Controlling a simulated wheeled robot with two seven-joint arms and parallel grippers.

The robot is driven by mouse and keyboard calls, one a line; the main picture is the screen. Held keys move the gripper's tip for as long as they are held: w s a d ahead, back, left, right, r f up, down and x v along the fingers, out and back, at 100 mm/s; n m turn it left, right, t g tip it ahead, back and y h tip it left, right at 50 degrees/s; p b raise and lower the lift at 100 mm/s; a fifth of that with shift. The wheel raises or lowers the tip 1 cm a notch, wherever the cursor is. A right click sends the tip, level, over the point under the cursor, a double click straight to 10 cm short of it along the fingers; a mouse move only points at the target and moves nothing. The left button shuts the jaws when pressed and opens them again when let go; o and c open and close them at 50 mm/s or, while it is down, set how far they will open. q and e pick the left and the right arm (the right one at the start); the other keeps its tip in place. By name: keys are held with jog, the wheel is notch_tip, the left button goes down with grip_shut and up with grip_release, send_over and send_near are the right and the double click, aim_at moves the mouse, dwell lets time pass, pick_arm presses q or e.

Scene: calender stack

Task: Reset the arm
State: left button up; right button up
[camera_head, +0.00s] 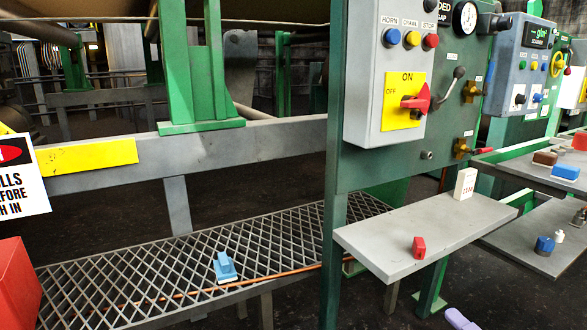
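Neither of my grippers nor any part of my arms shows in the head view. The control box (367,118) on the green panel has blue, yellow and red buttons along its top. Below them is a red rotary handle (417,103) on a yellow ON/OFF plate (392,121). The grey shelf (385,240) under the panel holds a small red object (418,247) and a white upright block (465,184).
A blue object (225,267) sits on the metal grating (130,275), near an orange cable. A red box (18,285) stands at lower left. More shelves with small items are at right. A purple object (460,320) lies on the floor at lower right.

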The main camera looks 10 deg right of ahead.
jog(key=s+a+f+n+g+y, duration=0.1)
jog(key=s+a+f+n+g, duration=0.4)
jog(key=a+f+n, duration=0.4)
jog(key=s+a+f+n+g, duration=0.3)
jog(key=s+a+f+n, duration=0.3)
jog(key=s+a+f, duration=0.3)
pick_arm(q)
notch_tip(320, 180, up, 10)
jog(key=a+y+p, duration=0.1)
jog(key=a+p, duration=0.1)
jog(key=p, duration=1.6)
jog(key=shift+s+a+r, duration=0.2)
jog(key=shift+s+a, duration=0.05)
pick_arm(e)
notch_tip(320, 180, up, 9)
jog(key=d+n, duration=0.1)
jog(key=shift+s+f+n+h, duration=0.2)
jog(key=shift+s+n+h, duration=0.2)
jog(key=shift+s, duration=0.05)
